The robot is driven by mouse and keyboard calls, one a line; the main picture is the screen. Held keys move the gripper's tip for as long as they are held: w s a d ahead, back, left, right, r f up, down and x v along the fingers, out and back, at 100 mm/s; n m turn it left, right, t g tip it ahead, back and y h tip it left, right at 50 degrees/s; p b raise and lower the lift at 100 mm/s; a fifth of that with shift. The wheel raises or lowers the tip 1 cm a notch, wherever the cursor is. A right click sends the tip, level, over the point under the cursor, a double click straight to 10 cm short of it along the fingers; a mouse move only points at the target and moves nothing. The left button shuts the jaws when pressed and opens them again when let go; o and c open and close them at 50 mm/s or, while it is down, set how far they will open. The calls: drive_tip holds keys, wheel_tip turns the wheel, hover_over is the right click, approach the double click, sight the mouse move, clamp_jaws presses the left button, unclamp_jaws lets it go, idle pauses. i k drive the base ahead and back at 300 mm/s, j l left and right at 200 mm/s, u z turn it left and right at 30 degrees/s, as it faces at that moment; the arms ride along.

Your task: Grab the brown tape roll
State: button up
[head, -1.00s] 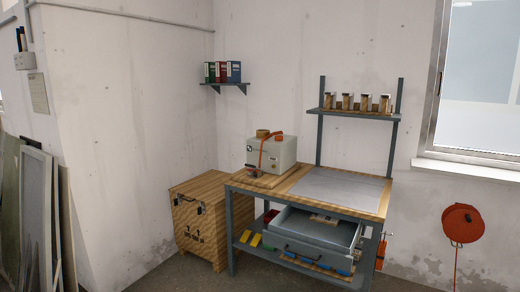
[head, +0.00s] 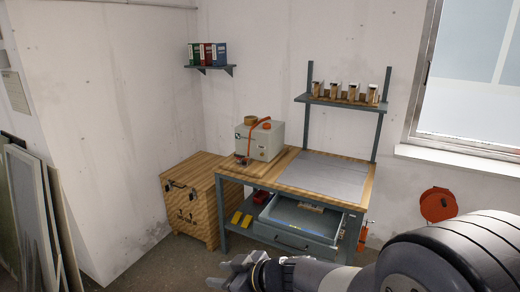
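A small brown tape roll (head: 251,120) sits on top of the light grey box-shaped machine (head: 259,141), at its back left. An orange part with an orange strap or hose (head: 264,124) lies close to its right. My gripper (head: 222,272) shows at the bottom of the head view, in front of the workbench and well apart from the roll. It points left. Its fingers are small and dark, and I cannot tell whether they are open or shut.
The workbench (head: 283,188) carries the machine and a grey mat (head: 325,174) with clear room. Its drawer (head: 298,222) is pulled open. A wooden crate (head: 190,205) stands to the left. A shelf with several jars (head: 338,103) rises behind. Panels (head: 35,215) lean at far left.

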sight(251, 121)
drive_tip(key=i+j+z, duration=0.25)
drive_tip(key=i+z, duration=0.15)
drive_tip(key=i+j+z, duration=0.85)
drive_tip(key=i+j, duration=0.2)
drive_tip(key=j, duration=0.15)
drive_tip(key=i+j, duration=0.2)
drive_tip(key=j, duration=0.2)
drive_tip(key=i+j, duration=0.2)
drive_tip(key=j, duration=0.15)
drive_tip(key=i+j+z, duration=0.1)
drive_tip(key=j, duration=0.3)
drive_tip(key=i+j, duration=0.5)
drive_tip(key=j, duration=0.25)
drive_tip(key=i+j, duration=0.2)
drive_tip(key=j, duration=0.2)
drive_tip(key=i+j+z, duration=0.1)
drive_tip(key=j, duration=0.3)
drive_tip(key=i, duration=0.05)
